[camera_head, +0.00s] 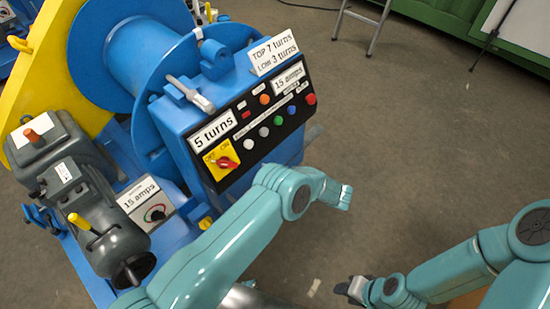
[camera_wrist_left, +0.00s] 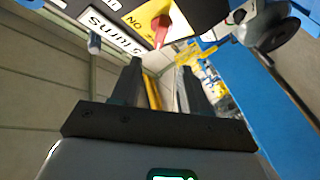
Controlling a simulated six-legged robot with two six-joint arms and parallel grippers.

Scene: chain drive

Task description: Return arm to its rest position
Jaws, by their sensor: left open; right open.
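My left arm (camera_head: 245,225) is teal and reaches in front of the blue machine's control panel (camera_head: 245,135) in the head view. Its gripper is not clear there. In the left wrist view my left gripper (camera_wrist_left: 158,80) has its two dark fingers apart, with nothing clearly held. Beyond them is the yellow switch plate (camera_wrist_left: 150,20) with its red knob (camera_wrist_left: 162,28). I cannot tell the exact gap to the panel. My right gripper (camera_head: 350,290) shows small and dark low in the head view, over the floor, apart from the machine. No object shows in it.
The blue winding machine (camera_head: 150,55) with a yellow wheel part (camera_head: 45,45) and a grey motor (camera_head: 60,155) fills the left. A metal stand (camera_head: 362,22) and green cabinets (camera_head: 440,12) are at the back. The brown floor (camera_head: 430,120) on the right is clear.

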